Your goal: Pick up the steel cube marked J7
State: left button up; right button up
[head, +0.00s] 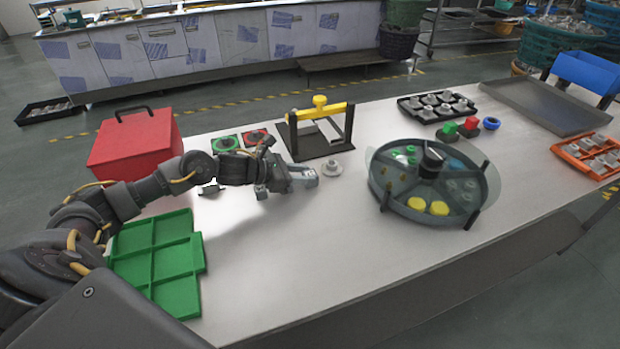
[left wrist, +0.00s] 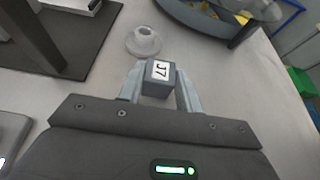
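The steel cube marked J7 (left wrist: 159,78) is a small dark grey block with a white label on top. In the left wrist view it sits between the fingertips of my left gripper (left wrist: 160,84), with a finger against each side. In the head view my left gripper (head: 304,177) is low over the middle of the white table (head: 270,250), and the cube is hard to make out there. I cannot tell whether the cube touches the table. My right gripper is not in view.
A pale flanged part (head: 332,168) stands just beyond the gripper; a yellow-topped frame (head: 320,112) is behind it. A round divided tank (head: 388,205) is to the right. A green tray (head: 197,250) and red box (head: 135,150) are left. The front middle table is clear.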

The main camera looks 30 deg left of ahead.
pick_arm(q)
grip_shut()
jog(key=shift+r, duration=0.1)
jog(key=shift+r, duration=0.1)
